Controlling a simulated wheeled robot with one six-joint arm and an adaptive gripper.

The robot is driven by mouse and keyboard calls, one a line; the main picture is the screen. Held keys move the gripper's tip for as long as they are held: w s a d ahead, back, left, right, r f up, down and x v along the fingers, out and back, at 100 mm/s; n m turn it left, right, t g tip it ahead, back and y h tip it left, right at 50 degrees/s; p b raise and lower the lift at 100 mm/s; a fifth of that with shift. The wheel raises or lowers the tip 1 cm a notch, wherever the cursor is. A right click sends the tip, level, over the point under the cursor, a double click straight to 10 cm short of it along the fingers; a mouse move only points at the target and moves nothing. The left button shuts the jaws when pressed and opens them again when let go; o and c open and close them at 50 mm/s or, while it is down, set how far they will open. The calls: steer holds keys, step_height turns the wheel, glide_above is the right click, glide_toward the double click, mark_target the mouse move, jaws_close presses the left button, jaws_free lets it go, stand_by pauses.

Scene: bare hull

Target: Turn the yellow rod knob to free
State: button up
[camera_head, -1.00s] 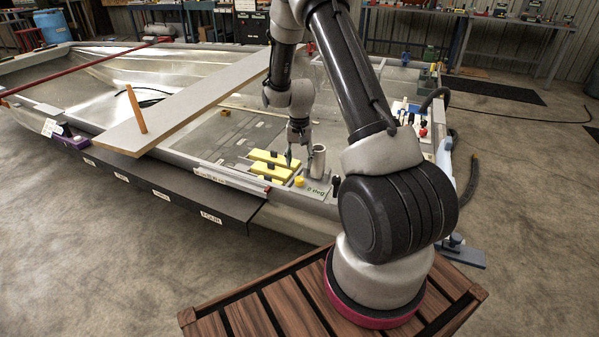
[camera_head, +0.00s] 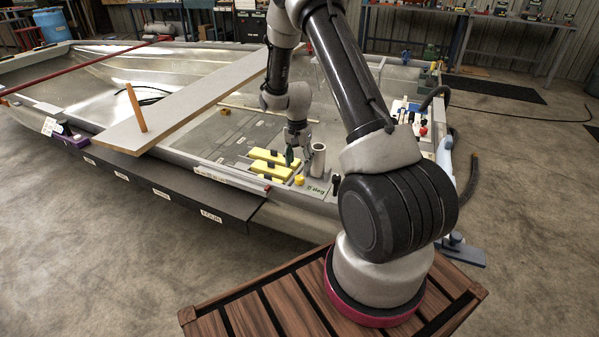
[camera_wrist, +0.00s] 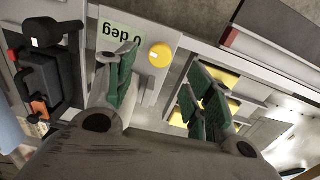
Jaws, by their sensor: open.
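The yellow knob (camera_head: 299,181) is a small round disc on the hull's near edge, beside a green "0 deg" label (camera_head: 317,190). It also shows in the wrist view (camera_wrist: 160,55), with a small pale mark on its face, next to the label (camera_wrist: 122,32). My gripper (camera_head: 297,159) is open and empty, over the hull edge near the knob. In the wrist view its green-padded fingers (camera_wrist: 163,82) are spread, with the knob between and beyond them. I see no contact with the knob. An upright grey tube (camera_head: 318,160) stands just right of my gripper.
Yellow blocks (camera_head: 276,171) lie left of the knob. A black latch-like device (camera_wrist: 48,75) with red and orange parts is at the wrist view's left. A long plank (camera_head: 190,105) with an orange stick (camera_head: 136,108) crosses the hull. A black strip (camera_head: 170,185) runs along the hull's side.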

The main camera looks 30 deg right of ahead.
mark_target(300, 177)
step_height(300, 177, down, 7)
steer(key=shift+d+r, duration=0.1)
stand_by(0.3)
steer(key=c, duration=1)
